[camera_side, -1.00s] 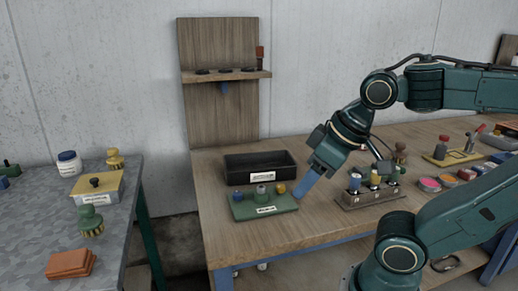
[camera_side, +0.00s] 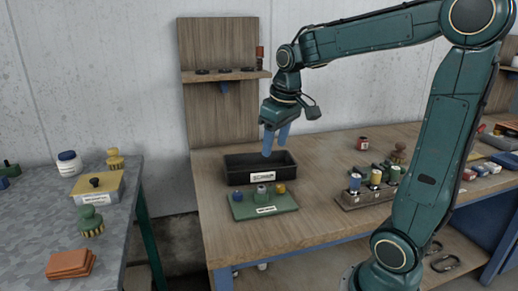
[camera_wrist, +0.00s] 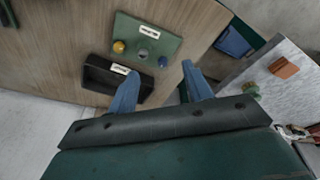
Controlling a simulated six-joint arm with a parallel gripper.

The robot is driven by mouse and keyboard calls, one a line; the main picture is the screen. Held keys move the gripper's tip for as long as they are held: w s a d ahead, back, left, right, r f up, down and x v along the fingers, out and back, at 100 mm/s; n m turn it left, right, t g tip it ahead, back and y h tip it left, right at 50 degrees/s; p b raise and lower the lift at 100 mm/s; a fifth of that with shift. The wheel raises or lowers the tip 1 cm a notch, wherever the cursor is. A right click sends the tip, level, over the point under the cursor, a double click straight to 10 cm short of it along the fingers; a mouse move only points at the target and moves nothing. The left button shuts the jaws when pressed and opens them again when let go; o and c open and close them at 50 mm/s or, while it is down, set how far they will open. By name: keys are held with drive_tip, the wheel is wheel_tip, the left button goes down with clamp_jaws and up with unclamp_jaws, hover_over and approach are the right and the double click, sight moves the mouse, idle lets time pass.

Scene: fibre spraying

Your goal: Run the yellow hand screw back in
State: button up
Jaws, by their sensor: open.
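The yellow hand screw (camera_side: 280,188) is at the right end of a green block (camera_side: 262,208) on the wooden bench. Beside it are a grey-green knob (camera_side: 262,189) and a blue knob (camera_side: 237,195). In the wrist view the yellow screw (camera_wrist: 118,46) is on the left of the green block (camera_wrist: 172,36). How far it stands out is too small to tell. My gripper (camera_side: 276,143) is open and empty, pointing down above the black tray, higher than the screw and behind it. Its blue fingers also show apart in the wrist view (camera_wrist: 160,70).
The black tray (camera_side: 240,177) stands directly behind the green block. A holder with several coloured cylinders (camera_side: 362,200) stands to the right, and a red-topped jar (camera_side: 362,144) behind it. A wooden shelf (camera_side: 224,76) rises at the back. The bench front is clear.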

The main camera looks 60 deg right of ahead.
drive_tip(key=w+d+f+g, duration=0.1)
drive_tip(key=w+d+f, duration=0.2)
drive_tip(key=d, duration=0.3)
drive_tip(key=m+g, duration=0.1)
hover_over(281, 186)
drive_tip(key=shift+y, duration=0.4)
wheel_tip(281, 186, down, 5)
drive_tip(key=shift+r, duration=0.1)
wheel_tip(281, 186, down, 14)
drive_tip(key=shift+r, duration=0.1)
drive_tip(key=c, duration=1)
